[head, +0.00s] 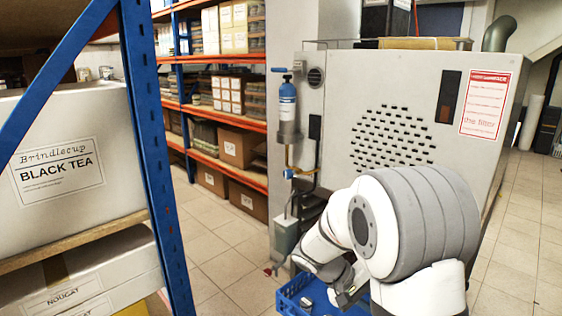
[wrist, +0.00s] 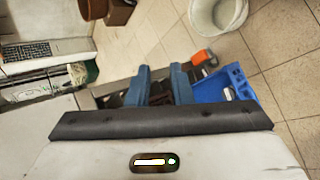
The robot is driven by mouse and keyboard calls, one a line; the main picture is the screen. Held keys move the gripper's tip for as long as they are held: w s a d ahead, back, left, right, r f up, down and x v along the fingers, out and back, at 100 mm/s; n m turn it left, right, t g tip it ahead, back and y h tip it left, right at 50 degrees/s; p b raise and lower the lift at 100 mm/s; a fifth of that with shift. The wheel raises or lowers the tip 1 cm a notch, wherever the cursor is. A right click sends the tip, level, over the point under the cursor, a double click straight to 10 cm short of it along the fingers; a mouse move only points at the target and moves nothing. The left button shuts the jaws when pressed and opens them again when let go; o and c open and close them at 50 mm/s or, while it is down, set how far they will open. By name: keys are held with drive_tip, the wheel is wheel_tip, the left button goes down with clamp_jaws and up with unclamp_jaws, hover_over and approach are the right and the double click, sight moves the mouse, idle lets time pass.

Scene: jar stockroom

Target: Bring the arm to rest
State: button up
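My arm (head: 420,220) is bent over at the lower right of the head view, with its wrist pointing down. My gripper (wrist: 160,68) shows in the wrist view as two blue fingers with a gap between them and nothing held in it. In the head view the gripper is small and partly hidden by my arm, above or beside a blue crate (head: 287,299). The crate also shows right of the fingers in the wrist view (wrist: 241,82). I cannot tell whether the gripper touches it.
A blue-posted rack (head: 150,150) with a Black Tea carton (head: 60,165) stands close on the left. A grey machine cabinet (head: 420,90) stands behind my arm, with a blue bottle (head: 287,100) on its side. A white bucket (wrist: 215,14) stands on the floor. Tiled floor lies between.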

drive_tip(key=s+a+r+t+y+p, duration=0.1)
drive_tip(key=s+a+r+y+p, duration=0.1)
drive_tip(key=s+r+y+p, duration=0.1)
drive_tip(key=s+a+r+t+y+p, duration=0.1)
drive_tip(key=s+a+r+y+p, duration=0.1)
drive_tip(key=s+r, duration=0.6)
drive_tip(key=s+a+r+m+t+y+p, duration=0.1)
drive_tip(key=s+r+y+p, duration=0.3)
drive_tip(key=r, duration=0.5)
drive_tip(key=s+a+t+p, duration=0.1)
drive_tip(key=s+p, duration=0.1)
drive_tip(key=shift+a+y+p, duration=0.3)
drive_tip(key=shift+a+p, duration=0.05)
drive_tip(key=shift+a, duration=0.05)
drive_tip(key=shift+r, duration=0.1)
